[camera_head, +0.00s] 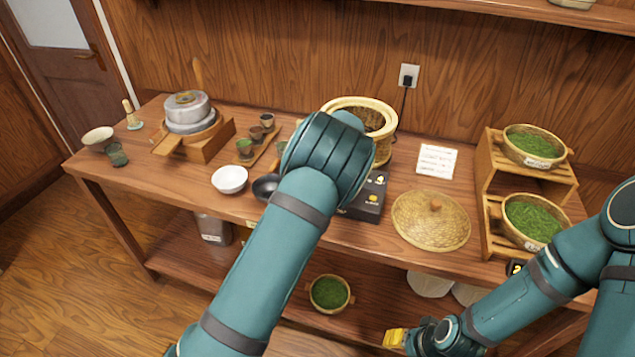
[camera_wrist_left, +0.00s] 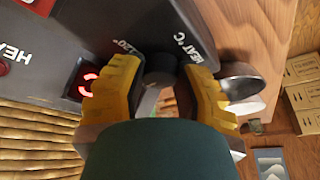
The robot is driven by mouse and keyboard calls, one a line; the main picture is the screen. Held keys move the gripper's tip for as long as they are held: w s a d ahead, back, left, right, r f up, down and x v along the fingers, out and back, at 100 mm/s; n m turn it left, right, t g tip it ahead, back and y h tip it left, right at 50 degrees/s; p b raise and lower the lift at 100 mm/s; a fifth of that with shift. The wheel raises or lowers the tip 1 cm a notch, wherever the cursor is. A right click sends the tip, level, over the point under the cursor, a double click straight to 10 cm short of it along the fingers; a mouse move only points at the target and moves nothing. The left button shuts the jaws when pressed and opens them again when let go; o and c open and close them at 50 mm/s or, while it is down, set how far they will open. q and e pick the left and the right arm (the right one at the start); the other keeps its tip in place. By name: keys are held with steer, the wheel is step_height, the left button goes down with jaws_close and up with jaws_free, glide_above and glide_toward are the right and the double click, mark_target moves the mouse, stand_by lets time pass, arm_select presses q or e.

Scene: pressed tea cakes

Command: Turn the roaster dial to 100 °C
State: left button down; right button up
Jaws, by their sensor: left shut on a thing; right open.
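The roaster (camera_head: 384,110) is a round cream pot at the back of the table. Its dark control box (camera_head: 374,198) stands in front, partly hidden by my left arm. In the left wrist view the box's panel (camera_wrist_left: 120,28) carries the words "HEAT °C" and a "120°" mark. The dark round dial (camera_wrist_left: 158,68) sits between the yellow fingers of my left gripper (camera_wrist_left: 160,84), which is shut on it. A display (camera_wrist_left: 88,82) with red digits is partly covered by a finger. The head view hides this gripper. My right gripper (camera_head: 395,338) is open, low in front of the table.
A woven lid (camera_head: 430,222) lies right of the control box. A wooden rack (camera_head: 488,165) with baskets of green leaves stands at the right. A white bowl (camera_head: 229,179) and a dark ladle (camera_head: 265,188) lie left of my left arm.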

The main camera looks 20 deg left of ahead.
arm_select(q)
steer(key=shift+d+f, duration=0.1)
steer(key=shift+f, duration=0.05)
steer(key=c, duration=0.6)
jaws_free()
steer(key=shift+r, duration=0.2)
steer(key=shift+d+r, duration=0.15)
steer(key=shift+r, duration=0.2)
steer(key=v, duration=1.1)
steer(key=shift+s, duration=0.15)
